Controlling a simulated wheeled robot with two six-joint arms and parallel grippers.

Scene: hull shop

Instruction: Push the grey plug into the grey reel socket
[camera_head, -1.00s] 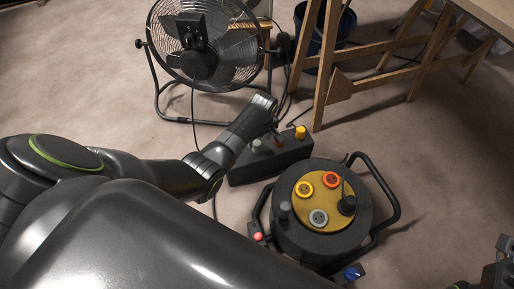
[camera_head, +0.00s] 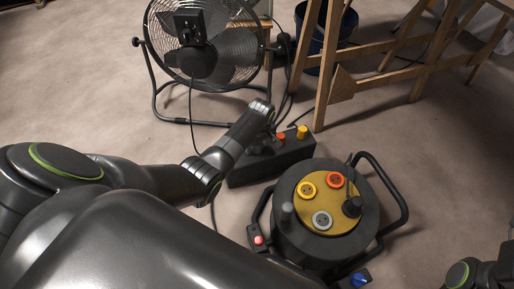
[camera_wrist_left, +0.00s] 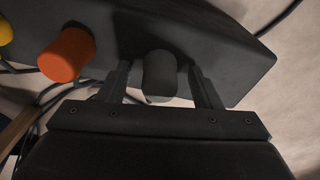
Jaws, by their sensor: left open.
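The grey plug (camera_wrist_left: 160,72) stands upright on a black box (camera_head: 240,174). In the left wrist view it is between the two fingers of my left gripper (camera_wrist_left: 162,85), with gaps on both sides. The gripper is open and holds nothing. In the head view my left gripper (camera_head: 258,143) is over the box and hides the grey plug. The grey socket (camera_head: 322,220) is a round grey ring on the yellow face of the black reel (camera_head: 345,245), to the right of the box. It looks empty. My right gripper does not show.
An orange plug (camera_head: 281,136) and a yellow plug (camera_head: 302,131) stand on the box. A fan (camera_head: 205,60) and a wooden trestle (camera_head: 325,75) stand behind.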

